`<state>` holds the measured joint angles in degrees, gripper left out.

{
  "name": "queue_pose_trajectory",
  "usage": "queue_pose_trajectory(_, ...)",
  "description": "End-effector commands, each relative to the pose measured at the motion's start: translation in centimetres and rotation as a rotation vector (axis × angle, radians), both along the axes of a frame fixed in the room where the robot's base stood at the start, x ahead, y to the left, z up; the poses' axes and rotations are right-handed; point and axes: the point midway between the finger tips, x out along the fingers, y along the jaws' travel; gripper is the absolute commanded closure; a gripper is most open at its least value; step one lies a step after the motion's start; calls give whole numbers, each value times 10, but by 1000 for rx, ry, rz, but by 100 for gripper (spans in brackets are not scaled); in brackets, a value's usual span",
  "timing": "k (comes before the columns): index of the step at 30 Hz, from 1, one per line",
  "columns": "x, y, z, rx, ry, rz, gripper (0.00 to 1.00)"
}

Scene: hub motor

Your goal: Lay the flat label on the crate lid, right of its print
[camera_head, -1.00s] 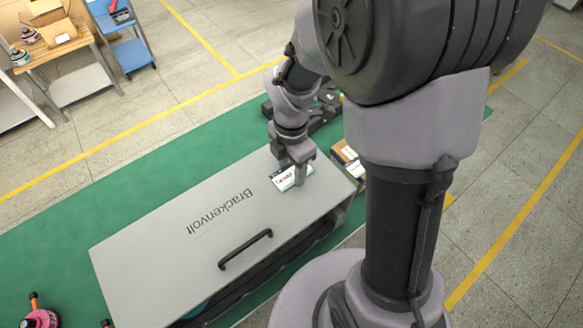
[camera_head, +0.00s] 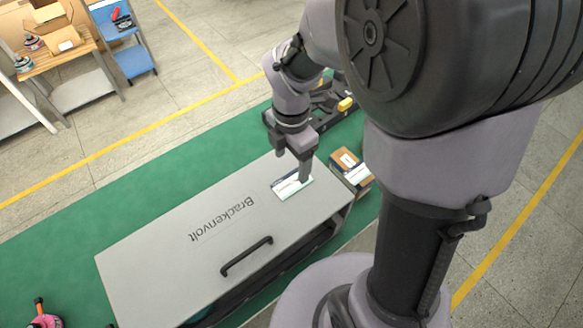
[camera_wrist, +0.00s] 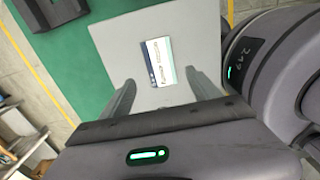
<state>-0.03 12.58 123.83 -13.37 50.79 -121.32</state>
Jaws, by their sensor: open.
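The flat label (camera_head: 291,186), white with a dark band and a teal edge, lies on the grey crate lid (camera_head: 150,255), right of the black "Brackenvolt" print (camera_head: 222,218). My gripper (camera_head: 304,178) is over the label's right part and hides some of it in the head view. In the wrist view the label (camera_wrist: 159,62) lies flat on the lid (camera_wrist: 195,42), beyond and between my two spread fingers (camera_wrist: 157,90). The fingers are open and do not grip it there.
A black handle (camera_head: 246,257) stands up at the lid's front edge. A cardboard box (camera_head: 350,168) is beside the crate's right end on the green mat (camera_head: 120,195). A dark stand (camera_head: 330,108) is behind. A wooden table (camera_head: 58,55) with boxes stands at the far left.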

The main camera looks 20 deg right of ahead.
Motion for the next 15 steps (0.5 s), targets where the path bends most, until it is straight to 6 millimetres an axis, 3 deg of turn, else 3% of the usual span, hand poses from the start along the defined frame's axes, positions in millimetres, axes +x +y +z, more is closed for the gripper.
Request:
queue_pose_trajectory(1, 1, 0, 18, 0, -3, -1, 29)
queue_pose_trajectory(3, 1, 0, 33, 0, -2, -1, 29)
queue_pose_trajectory(9, -3, 1, 60, 5, -14, -54, 29)
queue_pose_trajectory(11, -11, 4, 76, 23, -54, -217, 29)
queue_pose_trajectory(15, -54, 17, 128, 181, -177, -961, 29)
